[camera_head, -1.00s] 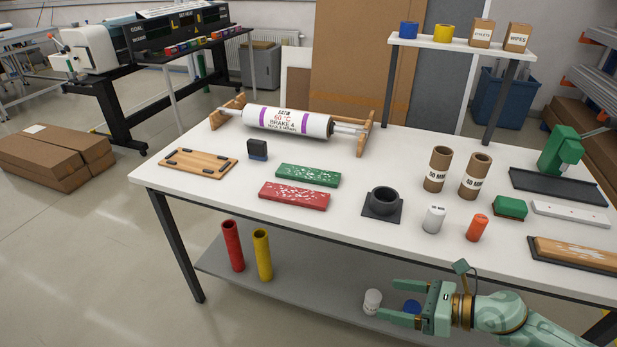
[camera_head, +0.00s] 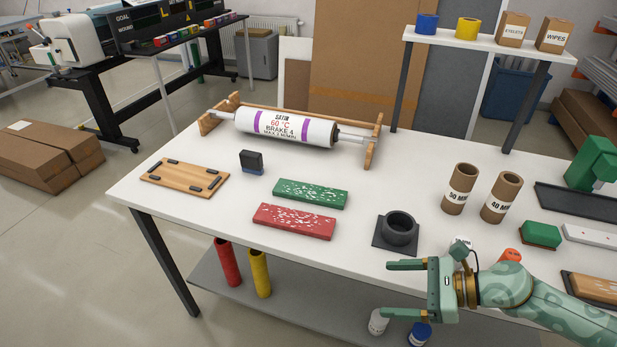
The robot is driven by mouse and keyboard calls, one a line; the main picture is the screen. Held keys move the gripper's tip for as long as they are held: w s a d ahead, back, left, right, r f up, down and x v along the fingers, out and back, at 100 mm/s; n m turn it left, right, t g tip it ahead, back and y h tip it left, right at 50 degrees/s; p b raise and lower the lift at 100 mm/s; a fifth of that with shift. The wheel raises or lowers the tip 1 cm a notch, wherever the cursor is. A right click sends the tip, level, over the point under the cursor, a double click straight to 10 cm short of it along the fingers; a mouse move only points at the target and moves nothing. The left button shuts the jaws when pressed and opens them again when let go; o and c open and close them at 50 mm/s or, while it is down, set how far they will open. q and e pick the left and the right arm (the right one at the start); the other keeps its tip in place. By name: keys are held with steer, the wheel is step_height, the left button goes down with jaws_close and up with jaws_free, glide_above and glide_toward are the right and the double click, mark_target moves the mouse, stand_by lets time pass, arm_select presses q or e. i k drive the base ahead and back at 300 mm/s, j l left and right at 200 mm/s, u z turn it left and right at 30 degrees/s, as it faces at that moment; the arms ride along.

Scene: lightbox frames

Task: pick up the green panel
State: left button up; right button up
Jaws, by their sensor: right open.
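The green panel (camera_head: 310,194) is a flat speckled green and white block lying on the white table, just behind a matching red panel (camera_head: 294,222). Nothing covers it. My right gripper (camera_head: 388,278) comes in from the right. It is open with nothing between its fingers, which point left, at the table's front edge. It is to the right of and nearer than the green panel, well apart from it. My left gripper is not in view.
A black ring holder (camera_head: 399,230) stands right of the panels. A wooden tray (camera_head: 184,178) and a dark block (camera_head: 251,161) lie to the left. A white roller (camera_head: 286,128) on a wooden stand is behind. Cardboard tubes (camera_head: 460,189) stand to the right.

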mark_target(318, 195)
steer(key=i, duration=1)
